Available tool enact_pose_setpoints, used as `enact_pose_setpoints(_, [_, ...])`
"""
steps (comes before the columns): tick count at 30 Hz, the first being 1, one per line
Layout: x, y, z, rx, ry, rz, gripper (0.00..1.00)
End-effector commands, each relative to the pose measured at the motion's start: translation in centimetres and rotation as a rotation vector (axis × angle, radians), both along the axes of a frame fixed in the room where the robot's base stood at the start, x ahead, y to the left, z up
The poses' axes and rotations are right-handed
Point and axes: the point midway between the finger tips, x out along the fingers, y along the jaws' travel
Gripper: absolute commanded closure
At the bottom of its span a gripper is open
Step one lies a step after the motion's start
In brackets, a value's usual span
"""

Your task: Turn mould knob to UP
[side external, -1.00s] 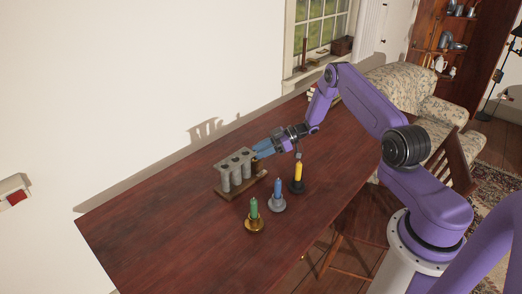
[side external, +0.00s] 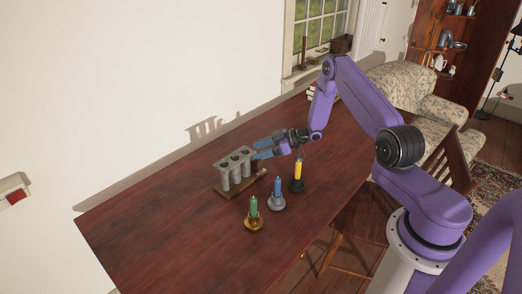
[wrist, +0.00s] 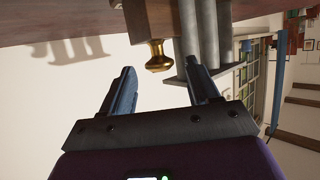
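The grey metal mould (side external: 237,180), a row of upright tubes on a wooden base, stands on the table. In the wrist view the mould's tubes (wrist: 210,38) appear inverted at the top. A brass knob (wrist: 158,56) sticks out from its end; in the side view I cannot make the knob out. My gripper (side external: 259,149) is at the mould's right end, near the top of the tubes. In the wrist view my gripper (wrist: 160,72) is open and empty, its blue fingers apart. The knob shows ahead, between the finger lines, with no visible contact.
A green candle (side external: 254,207), a blue candle (side external: 277,187) and a yellow candle (side external: 298,171) stand in holders in front of the mould and gripper. The wall is close behind the mould. The table's left part (side external: 150,225) is clear.

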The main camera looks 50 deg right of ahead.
Motion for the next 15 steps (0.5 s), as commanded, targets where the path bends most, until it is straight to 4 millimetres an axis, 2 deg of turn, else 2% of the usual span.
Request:
enact_pose_setpoints(8, [-0.3, -0.3, 0.1, 0.000, 0.000, -0.001, 0.40])
enact_pose_setpoints(15, [-2.7, -2.5, 1.5, 0.000, 0.000, -0.005, 0.40])
